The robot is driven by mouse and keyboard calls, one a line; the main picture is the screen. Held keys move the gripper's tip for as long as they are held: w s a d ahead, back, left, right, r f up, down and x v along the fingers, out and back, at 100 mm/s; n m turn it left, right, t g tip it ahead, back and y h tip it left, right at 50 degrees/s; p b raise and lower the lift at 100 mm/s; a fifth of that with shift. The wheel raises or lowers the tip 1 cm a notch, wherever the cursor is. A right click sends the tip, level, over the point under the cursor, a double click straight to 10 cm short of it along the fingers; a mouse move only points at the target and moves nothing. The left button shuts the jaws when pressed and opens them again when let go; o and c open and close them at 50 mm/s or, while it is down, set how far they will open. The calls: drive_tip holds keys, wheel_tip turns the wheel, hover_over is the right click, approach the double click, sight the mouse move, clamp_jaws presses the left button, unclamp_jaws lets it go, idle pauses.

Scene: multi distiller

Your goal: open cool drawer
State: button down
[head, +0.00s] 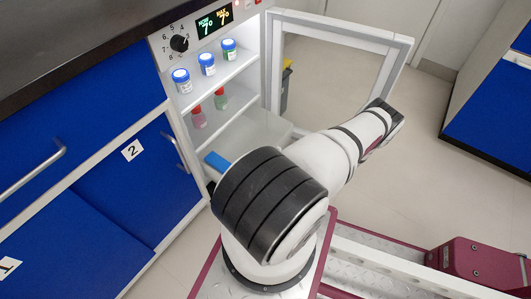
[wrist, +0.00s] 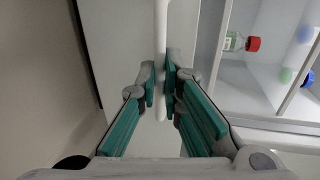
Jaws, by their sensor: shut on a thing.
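The cooler (head: 235,85) stands with its glass door (head: 335,65) swung open to the right. A pale drawer (head: 262,130) shows at the bottom of its interior, below the shelves; my arm hides its lower part. In the wrist view, a slim white handle bar (wrist: 161,60) runs down in front of a pale panel (wrist: 112,45). My gripper (wrist: 161,85) is shut on this bar, with one teal-padded finger on each side. The gripper is hidden behind my arm in the head view. How far the drawer is out cannot be told.
Blue-capped jars (head: 207,64) stand on the upper shelf and red-topped bottles (head: 198,117) on the lower one. A red-capped bottle (wrist: 240,43) shows in the wrist view. Blue cabinets (head: 120,190) with metal handles flank the cooler at left.

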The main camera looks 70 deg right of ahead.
drive_tip(key=shift+f+v, duration=0.25)
drive_tip(key=shift+v, duration=0.9)
drive_tip(key=c, duration=1.7)
unclamp_jaws()
drive_tip(key=shift+s, duration=0.1)
drive_tip(key=v, duration=1.2)
drive_tip(key=shift+r, duration=0.1)
